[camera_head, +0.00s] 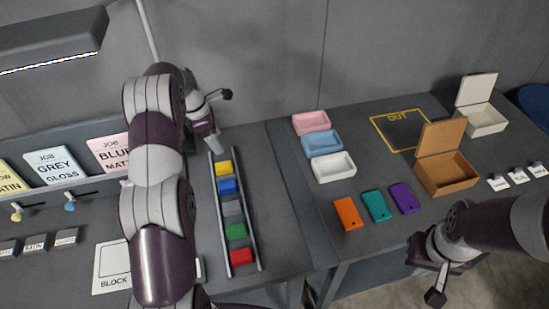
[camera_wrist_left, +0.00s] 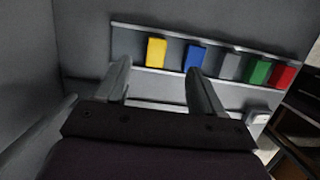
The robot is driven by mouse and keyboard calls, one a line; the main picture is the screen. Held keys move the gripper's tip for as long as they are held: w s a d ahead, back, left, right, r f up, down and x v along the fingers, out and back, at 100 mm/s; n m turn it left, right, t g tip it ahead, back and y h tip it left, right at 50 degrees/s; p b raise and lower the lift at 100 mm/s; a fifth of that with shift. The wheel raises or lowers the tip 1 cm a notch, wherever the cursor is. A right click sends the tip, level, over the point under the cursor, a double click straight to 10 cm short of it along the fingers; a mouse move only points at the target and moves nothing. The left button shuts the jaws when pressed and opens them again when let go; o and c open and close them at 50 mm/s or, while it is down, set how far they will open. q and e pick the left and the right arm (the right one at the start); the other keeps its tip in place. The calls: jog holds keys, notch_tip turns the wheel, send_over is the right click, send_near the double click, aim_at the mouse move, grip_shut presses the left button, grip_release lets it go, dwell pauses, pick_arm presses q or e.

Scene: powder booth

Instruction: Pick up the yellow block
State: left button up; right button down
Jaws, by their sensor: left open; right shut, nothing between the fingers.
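The yellow block (camera_head: 223,168) sits at the far end of a rail rack (camera_head: 255,240) in the head view, beside a blue block (camera_head: 228,186). In the left wrist view the yellow block (camera_wrist_left: 156,52) stands at the left end of the row, beyond and between my open fingers. My left gripper (camera_wrist_left: 158,80) is open and empty, apart from the blocks. In the head view it is near the rack's far end (camera_head: 218,140), partly hidden by my arm. My right gripper (camera_head: 435,297) is low at the right, shut and empty.
Grey, green (camera_head: 236,231) and red (camera_head: 241,256) blocks share the rack. Job cards (camera_head: 57,165) stand left. Pink, blue and white trays (camera_head: 333,167), coloured blocks (camera_head: 375,206), and a brown box (camera_head: 445,172) with raised lid are right. A grey wall rises behind.

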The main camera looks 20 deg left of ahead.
aim_at(222, 165)
pick_arm(q)
jog(key=f+b, duration=0.1)
jog(key=s+a+f+b, duration=0.1)
jog(key=f+b, duration=0.1)
jog(key=shift+s+a+f, duration=0.15)
jog(key=shift+a, duration=0.05)
jog(key=shift+s+f, duration=0.1)
jog(key=shift+f, duration=0.45)
jog(key=f+p, duration=0.1)
jog(key=w+d+f+p, duration=0.1)
jog(key=f, duration=0.1)
jog(key=f+p, duration=0.1)
jog(key=shift+w+d+f, duration=0.15)
jog(key=shift+w+d, duration=0.1)
jog(key=shift+w, duration=0.15)
notch_tip(222, 165, down, 3)
jog(key=shift+r+p, duration=0.1)
jog(key=shift+p, duration=0.4)
jog(key=shift+s+a+f, duration=0.1)
jog(key=shift+a+f, duration=0.1)
jog(key=shift+f, duration=0.25)
jog(key=shift+d, duration=0.2)
jog(key=c, duration=1.1)
jog(key=shift+a, duration=0.1)
jog(key=shift+c, duration=0.2)
pick_arm(e)
jog(key=shift+s+a+r, duration=0.6)
jog(key=shift+s+a, duration=0.1)
jog(key=shift+a, duration=0.2)
